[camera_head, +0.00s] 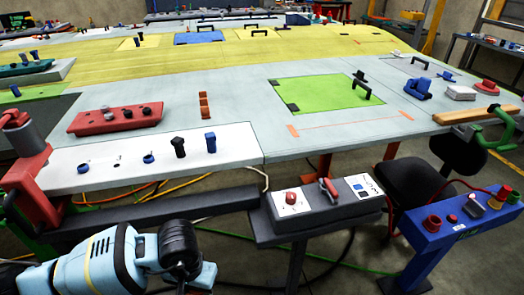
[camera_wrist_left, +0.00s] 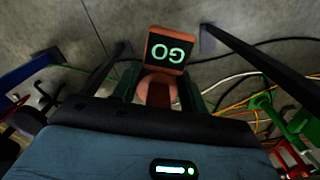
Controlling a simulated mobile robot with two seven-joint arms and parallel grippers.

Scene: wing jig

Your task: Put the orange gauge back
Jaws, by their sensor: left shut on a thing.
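The orange gauge (camera_wrist_left: 168,50) shows in the left wrist view, with a square head marked "GO" in light green. My left gripper (camera_wrist_left: 157,84) is shut on its narrower lower part, one finger on each side. Behind the gauge is the grey floor, so it is held clear of the wing. In the head view my left arm is at the bottom left, below the near edge of the wing; its fingers and the gauge are not visible there. My right gripper is in neither view.
A small orange-brown piece (camera_head: 204,105) stands on the grey wing (camera_head: 240,135). Left of it are a red tray (camera_head: 115,118) with dark knobs and a white strip (camera_head: 120,185) with several fasteners. A grey control box (camera_head: 325,208) stands in front, a blue console (camera_head: 465,222) at right.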

